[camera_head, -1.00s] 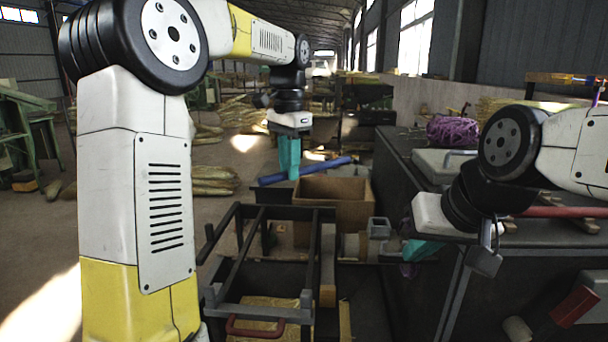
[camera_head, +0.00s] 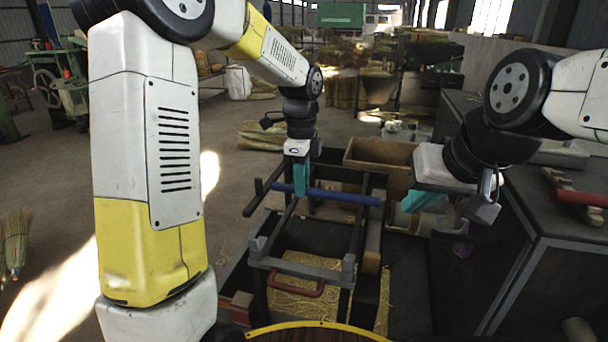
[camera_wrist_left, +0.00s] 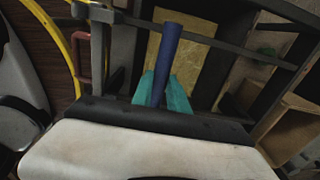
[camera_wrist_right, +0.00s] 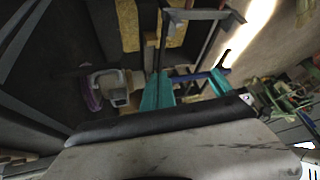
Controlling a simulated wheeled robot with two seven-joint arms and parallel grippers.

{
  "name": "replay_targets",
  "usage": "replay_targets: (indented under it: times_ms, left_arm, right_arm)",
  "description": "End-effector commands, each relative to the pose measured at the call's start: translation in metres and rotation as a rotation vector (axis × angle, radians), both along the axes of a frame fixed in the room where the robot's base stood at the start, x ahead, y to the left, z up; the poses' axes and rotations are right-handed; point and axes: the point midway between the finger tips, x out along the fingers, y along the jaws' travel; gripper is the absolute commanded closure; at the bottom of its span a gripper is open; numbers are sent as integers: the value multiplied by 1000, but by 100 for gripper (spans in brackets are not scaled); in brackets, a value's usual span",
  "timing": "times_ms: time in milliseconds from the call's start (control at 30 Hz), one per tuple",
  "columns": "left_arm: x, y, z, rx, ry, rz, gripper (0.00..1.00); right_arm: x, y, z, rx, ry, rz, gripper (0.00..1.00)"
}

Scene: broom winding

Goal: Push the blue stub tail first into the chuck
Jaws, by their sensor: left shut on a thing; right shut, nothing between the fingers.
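The blue stub (camera_head: 345,196) is a long blue rod, held roughly level above the dark metal frame. My left gripper (camera_head: 301,184) is shut on it, and its right end sticks out well past the fingers. In the left wrist view the blue stub (camera_wrist_left: 166,58) stands between the teal fingers. My right gripper (camera_head: 424,201) is shut and empty, right of the rod's end. Below it is a pale cylinder (camera_head: 402,220), possibly part of the chuck, partly hidden. The right wrist view shows a grey fitting (camera_wrist_right: 118,94) beside a purple part; I cannot tell which piece is the chuck.
The dark frame (camera_head: 300,268) has a red handle (camera_head: 290,284) and straw-coloured material below. A brown box (camera_head: 380,156) stands behind it. A dark workbench (camera_head: 540,215) with a red-handled object is on the right. Open floor lies to the left.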

Motion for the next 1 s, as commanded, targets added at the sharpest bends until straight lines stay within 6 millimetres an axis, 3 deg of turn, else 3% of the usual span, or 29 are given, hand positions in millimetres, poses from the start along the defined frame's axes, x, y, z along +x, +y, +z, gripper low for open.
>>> replay_targets:
  times_ms: [900,1000]
  left_arm:
    - [35,-19,-51,0,0,1,100]
    - [33,-27,-50,0,-1,-1,100]
  right_arm:
    - [0,0,0,0,0,0,100]
    - [0,0,0,0,0,0,100]
